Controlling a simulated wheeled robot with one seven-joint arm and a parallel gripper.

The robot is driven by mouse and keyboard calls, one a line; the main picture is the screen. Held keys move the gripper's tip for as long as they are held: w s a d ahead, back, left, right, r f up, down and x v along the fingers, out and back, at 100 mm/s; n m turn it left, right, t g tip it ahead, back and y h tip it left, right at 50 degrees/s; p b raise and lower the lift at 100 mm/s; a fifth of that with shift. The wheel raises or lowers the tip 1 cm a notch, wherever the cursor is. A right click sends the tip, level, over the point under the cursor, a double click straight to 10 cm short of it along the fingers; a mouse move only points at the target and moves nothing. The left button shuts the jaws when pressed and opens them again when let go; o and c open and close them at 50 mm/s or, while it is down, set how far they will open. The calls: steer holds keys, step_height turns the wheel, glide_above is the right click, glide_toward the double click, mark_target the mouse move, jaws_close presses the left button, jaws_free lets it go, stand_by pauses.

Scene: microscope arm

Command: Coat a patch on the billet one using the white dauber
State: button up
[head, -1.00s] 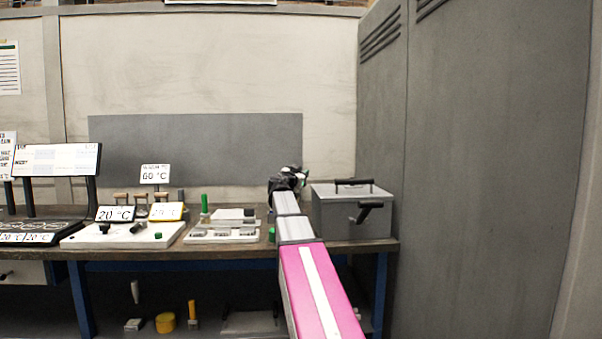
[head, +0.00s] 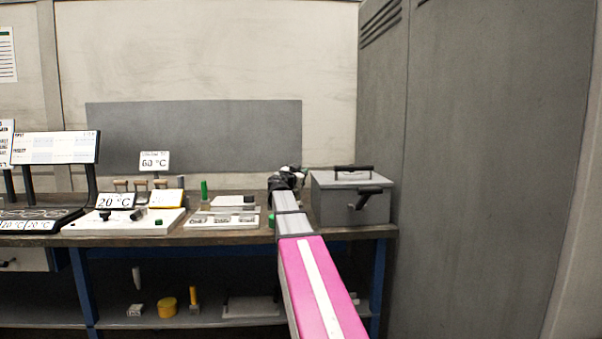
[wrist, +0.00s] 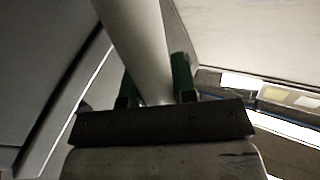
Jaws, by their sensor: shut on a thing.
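My gripper (wrist: 153,82) is shut on a pale, round-sided shaft in the wrist view, which looks like the white dauber (wrist: 138,35). Its tip is out of sight. In the head view my gripper (head: 287,178) is a small dark shape over the right part of the bench, and the dauber cannot be made out there.
A grey lidded box (head: 335,205) stands close right of my gripper. A green bottle (head: 204,190) stands behind the tray, and a green item (head: 271,221) sits beside my arm. A white board (head: 85,226) with 20 °C signs lies left. A tall grey cabinet (head: 480,170) bounds the right.

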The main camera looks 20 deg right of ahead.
steer(key=shift+f, duration=0.55)
stand_by(1.8)
step_height(320, 180, up, 7)
stand_by(1.0)
steer(key=shift+f, duration=0.1)
stand_by(0.4)
step_height(320, 180, down, 7)
stand_by(0.5)
